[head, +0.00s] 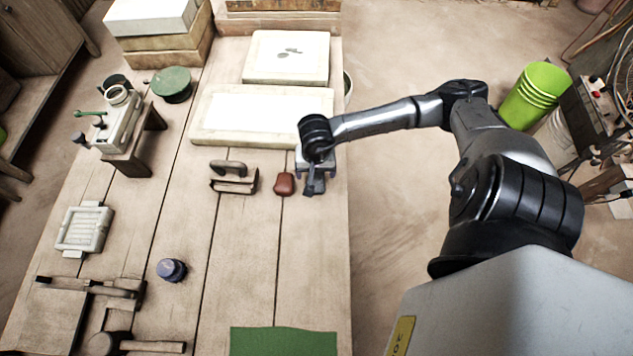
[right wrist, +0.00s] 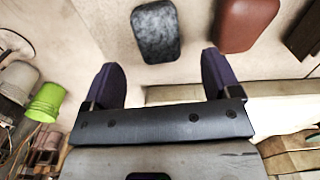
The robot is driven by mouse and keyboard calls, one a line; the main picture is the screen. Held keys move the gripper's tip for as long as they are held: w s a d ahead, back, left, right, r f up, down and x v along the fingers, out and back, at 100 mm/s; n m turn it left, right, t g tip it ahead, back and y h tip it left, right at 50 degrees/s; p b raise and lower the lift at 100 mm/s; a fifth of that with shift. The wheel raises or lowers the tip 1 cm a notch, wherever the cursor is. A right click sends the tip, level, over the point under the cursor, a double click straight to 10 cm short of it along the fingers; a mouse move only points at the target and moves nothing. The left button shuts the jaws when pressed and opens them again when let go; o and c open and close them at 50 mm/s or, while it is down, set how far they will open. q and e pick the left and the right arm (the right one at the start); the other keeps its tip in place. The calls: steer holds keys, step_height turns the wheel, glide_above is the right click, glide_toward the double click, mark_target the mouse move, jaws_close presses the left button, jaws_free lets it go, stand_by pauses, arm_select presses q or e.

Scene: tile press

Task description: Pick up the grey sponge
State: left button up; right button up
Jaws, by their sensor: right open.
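The grey sponge (right wrist: 157,32) lies flat on the wooden table, a dark mottled rounded block in the right wrist view. In the head view it (head: 315,187) is small and partly covered by my right gripper (head: 316,174), near the table's right edge. My right gripper is open and empty. In the right wrist view its two purple-grey fingers (right wrist: 159,62) are spread wide, with the sponge just beyond their tips and roughly centred between them. I cannot tell the exact height of the fingers above the table. My left gripper is out of view.
A red-brown block (head: 284,184) lies close beside the sponge, to its left in the head view. A handled tool (head: 234,178) lies further left. A large white slab (head: 262,116) lies just behind. The table in front is clear up to a green mat (head: 284,341).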

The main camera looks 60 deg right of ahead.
mark_target(316, 178)
steer(key=shift+s+d+f+b, duration=0.1)
steer(key=shift+f+b, duration=0.45)
steer(key=shift+f, duration=2.1)
steer(key=shift+c, duration=0.5)
steer(key=c, duration=0.9)
